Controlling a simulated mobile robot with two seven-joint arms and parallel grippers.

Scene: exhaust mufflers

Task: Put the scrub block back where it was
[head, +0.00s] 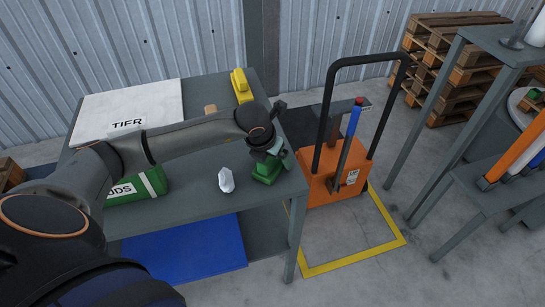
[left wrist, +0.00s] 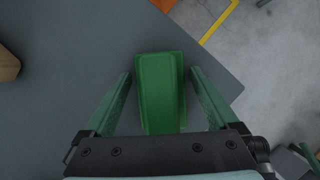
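A green block (head: 267,171), which looks like the scrub block, sits on the grey table (head: 210,207) near its right edge. My left gripper (head: 272,157) is right above it, pointing down. In the left wrist view the green block (left wrist: 161,92) lies between the two fingers of my left gripper (left wrist: 160,76), with a gap on each side. The fingers are open and do not appear to touch it. My right gripper is in neither view.
A white crumpled piece (head: 226,180) lies left of the green block. A yellow object (head: 241,86), a tan block (head: 210,109), a white board (head: 127,107) and a green-and-white box (head: 138,187) are also on the table. An orange cart (head: 334,184) stands close on the right.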

